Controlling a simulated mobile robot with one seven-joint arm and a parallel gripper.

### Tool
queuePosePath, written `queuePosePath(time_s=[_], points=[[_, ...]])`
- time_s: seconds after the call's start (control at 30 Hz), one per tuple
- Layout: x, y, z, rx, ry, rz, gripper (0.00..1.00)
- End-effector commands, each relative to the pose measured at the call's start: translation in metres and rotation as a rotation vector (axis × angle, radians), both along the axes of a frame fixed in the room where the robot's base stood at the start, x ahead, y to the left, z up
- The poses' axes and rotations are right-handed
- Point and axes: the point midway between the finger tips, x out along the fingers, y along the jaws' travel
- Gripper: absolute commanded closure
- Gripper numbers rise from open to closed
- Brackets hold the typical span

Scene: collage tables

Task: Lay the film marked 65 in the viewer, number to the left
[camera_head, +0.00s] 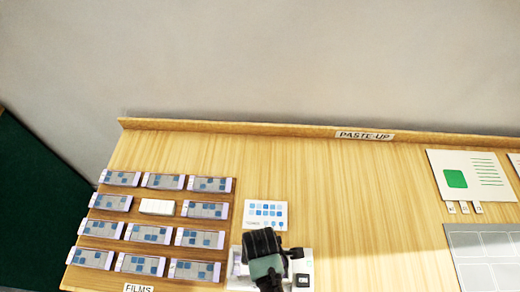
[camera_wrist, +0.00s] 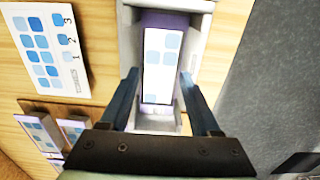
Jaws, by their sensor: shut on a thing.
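A film (camera_wrist: 160,60) with blue squares and lilac ends is between the fingers of my gripper (camera_wrist: 160,75) in the wrist view. My gripper is shut on it. The film is within the outline of the white viewer (camera_wrist: 127,40), lengthwise along it; I cannot tell if it rests on the bottom. No number on the film is readable. In the head view, my dark gripper (camera_head: 263,262) is over the viewer (camera_head: 300,262) and hides much of it and the film.
Several films (camera_head: 198,238) lie in rows on the left, by a FILMS label (camera_head: 138,288). One place shows plain white (camera_head: 157,207). A card of blue squares (camera_head: 265,214) lies just behind the viewer. The table's middle right is clear. Sheets (camera_head: 470,172) lie far right.

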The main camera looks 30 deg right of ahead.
Motion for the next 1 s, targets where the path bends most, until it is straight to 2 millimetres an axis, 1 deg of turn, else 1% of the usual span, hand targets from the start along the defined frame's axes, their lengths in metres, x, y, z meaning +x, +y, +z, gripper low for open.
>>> queuePosePath(time_s=[0.17, 0.2, 0.27, 0.3, 0.4, 0.67, 0.77, 0.87, 0.97, 1.0], points=[[0.000, 0.000, 0.000, -0.001, -0.001, 0.000, 0.89], [0.000, 0.000, 0.000, -0.001, -0.001, 0.000, 0.35], [0.000, 0.000, 0.000, -0.001, -0.001, 0.000, 0.24], [0.000, 0.000, 0.000, -0.001, -0.001, 0.000, 0.17], [0.000, 0.000, 0.000, 0.000, 0.000, 0.000, 0.01], [0.000, 0.000, 0.001, 0.000, 0.000, 0.000, 0.01], [0.001, 0.000, 0.004, 0.000, -0.002, 0.000, 0.01], [0.001, 0.000, 0.014, -0.001, -0.003, 0.000, 0.01], [0.001, 0.000, 0.031, -0.001, -0.005, 0.000, 0.01], [0.002, 0.000, 0.040, -0.001, -0.007, 0.000, 0.01]])
